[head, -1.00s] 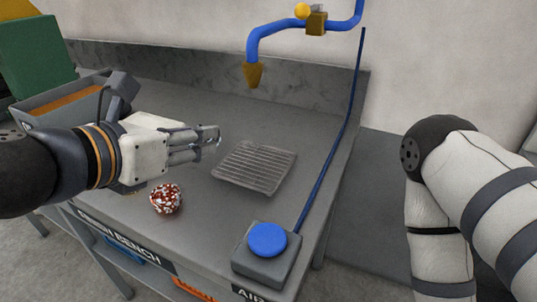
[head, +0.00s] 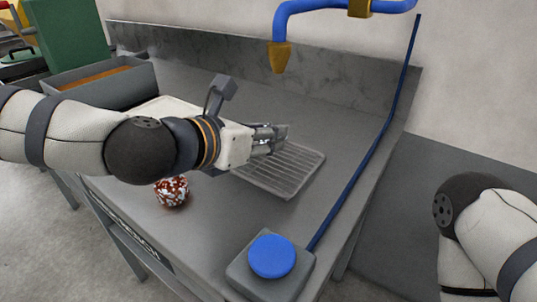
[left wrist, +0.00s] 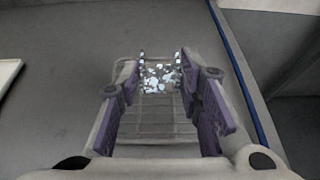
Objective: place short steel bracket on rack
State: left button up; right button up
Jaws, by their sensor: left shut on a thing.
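The wire rack (head: 292,178) lies flat on the grey bench. My left gripper (head: 278,137) is over the far left part of the rack and hides some of it. In the left wrist view, my left gripper (left wrist: 160,70) is shut on a small, shiny, speckled piece, taken to be the short steel bracket (left wrist: 160,78). The bracket sits between the fingertips, with the rack (left wrist: 150,128) behind it. I cannot tell whether the bracket touches the rack. My right gripper is out of view.
A red-and-white speckled lump (head: 172,191) lies near the bench front. A blue button (head: 271,256) on a grey box stands at the front corner. A blue pipe with a brass nozzle (head: 280,57) hangs above the back. A grey bin (head: 135,82) stands at the back left.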

aim_at(268, 168)
pick_arm(q)
jog(key=shift+w+d+f, duration=0.3)
jog(key=shift+w+f, duration=0.4)
jog(key=shift+f, duration=0.25)
jog(key=shift+w+d+f+b, duration=0.1)
jog(key=shift+w+f+b, duration=0.15)
jog(key=shift+f, duration=0.7)
jog(key=shift+w+f+b, duration=0.1)
jog(key=shift+f+b, duration=0.15)
jog(key=shift+f, duration=0.65)
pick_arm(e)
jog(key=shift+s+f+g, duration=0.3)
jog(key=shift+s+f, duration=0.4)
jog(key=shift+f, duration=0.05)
pick_arm(q)
jog(key=shift+f, duration=0.2)
jog(key=o, duration=1.2)
jog(key=shift+c, duration=0.2)
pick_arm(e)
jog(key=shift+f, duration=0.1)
